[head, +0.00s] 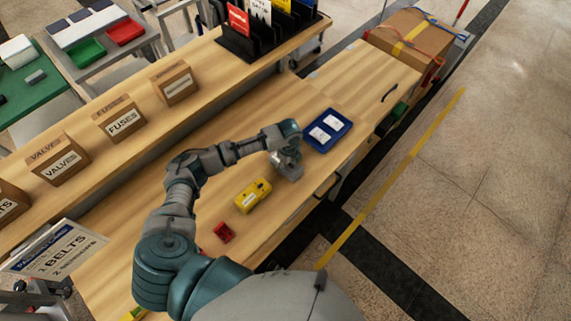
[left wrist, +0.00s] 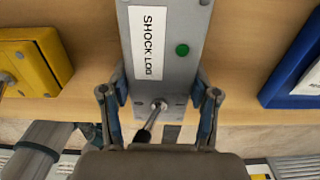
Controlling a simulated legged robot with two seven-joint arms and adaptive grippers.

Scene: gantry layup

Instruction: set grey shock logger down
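The grey shock logger (left wrist: 185,22), with a white "SHOCK LOG" label and a green button, is in the left wrist view between my left gripper's fingers (left wrist: 161,88). The fingers press against its two sides. In the head view my left gripper (head: 288,160) is over the bench, with the grey logger (head: 289,170) partly hidden under it. The logger is at or just above the wood; I cannot tell if it touches. My right gripper is not in view.
A blue tray (head: 344,127) with white-labelled items lies to the right of the logger. A yellow device (head: 253,195) and a small red item (head: 224,232) lie to its left. Labelled cardboard boxes (head: 119,118) stand on the raised shelf. The bench's front edge is close.

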